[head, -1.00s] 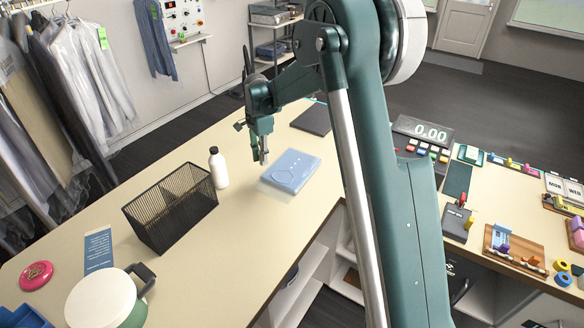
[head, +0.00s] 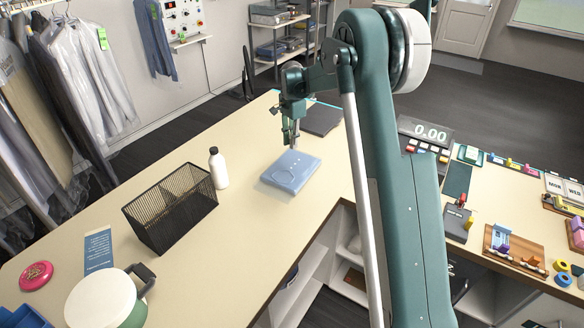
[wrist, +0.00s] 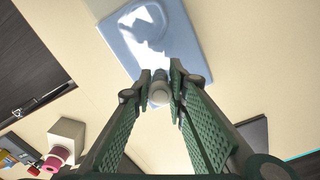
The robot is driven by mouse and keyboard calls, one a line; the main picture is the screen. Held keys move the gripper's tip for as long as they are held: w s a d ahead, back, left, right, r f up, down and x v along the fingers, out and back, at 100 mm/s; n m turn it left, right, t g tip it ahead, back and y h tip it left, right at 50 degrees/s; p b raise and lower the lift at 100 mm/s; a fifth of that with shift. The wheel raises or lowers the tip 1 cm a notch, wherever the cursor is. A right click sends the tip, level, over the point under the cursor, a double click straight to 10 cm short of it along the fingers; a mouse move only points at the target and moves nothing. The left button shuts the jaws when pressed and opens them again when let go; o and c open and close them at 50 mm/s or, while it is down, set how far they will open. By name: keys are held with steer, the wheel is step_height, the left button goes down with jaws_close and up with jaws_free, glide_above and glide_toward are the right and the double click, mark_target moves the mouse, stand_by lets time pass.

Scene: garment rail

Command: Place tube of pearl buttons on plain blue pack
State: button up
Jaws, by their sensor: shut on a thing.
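The plain blue pack (head: 291,170) lies flat on the counter, with a raised rounded outline on its top. It also shows in the wrist view (wrist: 185,58), beyond the fingertips. My gripper (head: 293,140) is above the counter at the pack's far edge in the head view. In the wrist view my gripper (wrist: 160,90) is shut on a small greyish tube (wrist: 159,94), seen nearly end-on between the fingertips. The fingers hide most of the tube, and no buttons can be made out. I cannot tell how far it is above the pack.
A white bottle (head: 218,168) and a black mesh basket (head: 150,222) stand left of the pack. A dark flat pad (head: 321,119) lies behind it. A price display (head: 425,131) and small items are on the right counter. Bare counter lies in front of the pack.

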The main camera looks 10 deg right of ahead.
steer(key=shift+f, duration=0.1)
steer(key=shift+f, duration=3.05)
steer(key=shift+f+p, duration=0.35)
steer(key=shift+f, duration=1.5)
steer(key=shift+f, duration=0.2)
steer(key=o, duration=0.9)
steer(key=shift+c, duration=0.2)
steer(key=shift+r, duration=0.25)
step_height(320, 180, up, 12)
steer(key=shift+f+b, duration=0.1)
steer(key=shift+b, duration=0.2)
